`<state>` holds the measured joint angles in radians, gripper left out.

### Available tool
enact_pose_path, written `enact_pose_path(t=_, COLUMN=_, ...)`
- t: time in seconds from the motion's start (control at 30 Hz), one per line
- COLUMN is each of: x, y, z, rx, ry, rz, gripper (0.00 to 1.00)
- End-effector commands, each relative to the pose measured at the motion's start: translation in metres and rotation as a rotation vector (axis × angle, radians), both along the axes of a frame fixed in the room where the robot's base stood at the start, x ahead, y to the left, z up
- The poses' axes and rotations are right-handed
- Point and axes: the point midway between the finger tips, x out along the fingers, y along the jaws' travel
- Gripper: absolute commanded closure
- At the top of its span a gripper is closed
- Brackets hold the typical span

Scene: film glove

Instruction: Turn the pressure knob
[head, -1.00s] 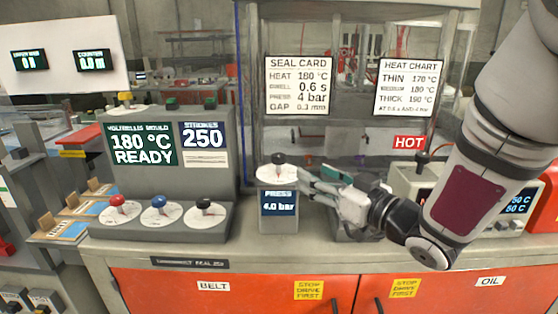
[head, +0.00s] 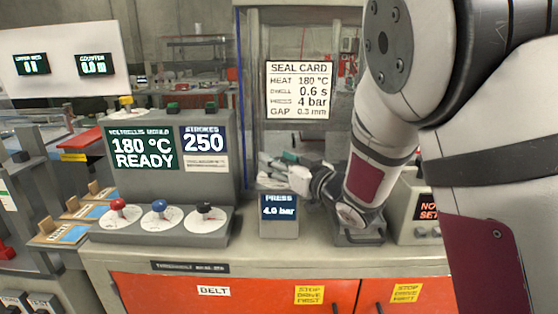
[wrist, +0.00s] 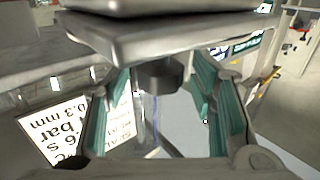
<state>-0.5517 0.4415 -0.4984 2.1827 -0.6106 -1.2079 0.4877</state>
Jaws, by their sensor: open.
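The pressure unit is a small grey box (head: 279,227) on the bench, with a blue display reading PRESS 4.0 bar. My gripper (head: 271,171) is at the top of this box and hides its dial and knob in the head view. In the wrist view, which is upside down, a dark round knob (wrist: 160,75) stands out from a grey block (wrist: 150,35). It lies between my open fingers, with visible space on both sides. The wrist view shows my gripper (wrist: 162,85) with its green finger pads apart. The knob's pointer cannot be made out.
Left of the box stands a grey console (head: 170,215) with red, blue and black knobs. A seal card (head: 299,90) hangs behind, reading PRESS 4 bar. Another instrument box (head: 408,210) stands at right, partly hidden by my arm. Orange cabinet doors (head: 230,293) are below.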

Motion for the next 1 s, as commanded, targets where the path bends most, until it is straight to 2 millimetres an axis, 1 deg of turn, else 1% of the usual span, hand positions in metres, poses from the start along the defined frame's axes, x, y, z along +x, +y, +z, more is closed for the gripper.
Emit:
enact_pose_path(t=0.27, x=0.0012, y=0.0007, z=0.0004, rx=0.001, ry=-0.001, rz=0.0, gripper=0.49)
enact_pose_path(t=0.37, x=0.0011, y=0.0007, z=0.0004, rx=0.001, ry=-0.001, rz=0.0, gripper=0.7)
enact_pose_path(t=0.4, x=0.0011, y=0.0006, z=0.0004, rx=0.0, ry=0.0, rz=0.0, gripper=0.79)
enact_pose_path(t=0.5, x=0.001, y=0.0007, z=0.0003, rx=0.0, ry=0.0, rz=0.0, gripper=0.98)
enact_pose_path(t=0.77, x=0.0015, y=-0.0001, z=0.0, rx=0.0, ry=-0.001, rz=0.018, gripper=0.98)
enact_pose_path(t=1.0, x=0.0029, y=-0.0018, z=-0.0006, rx=0.0, ry=-0.004, rz=0.123, gripper=0.98)
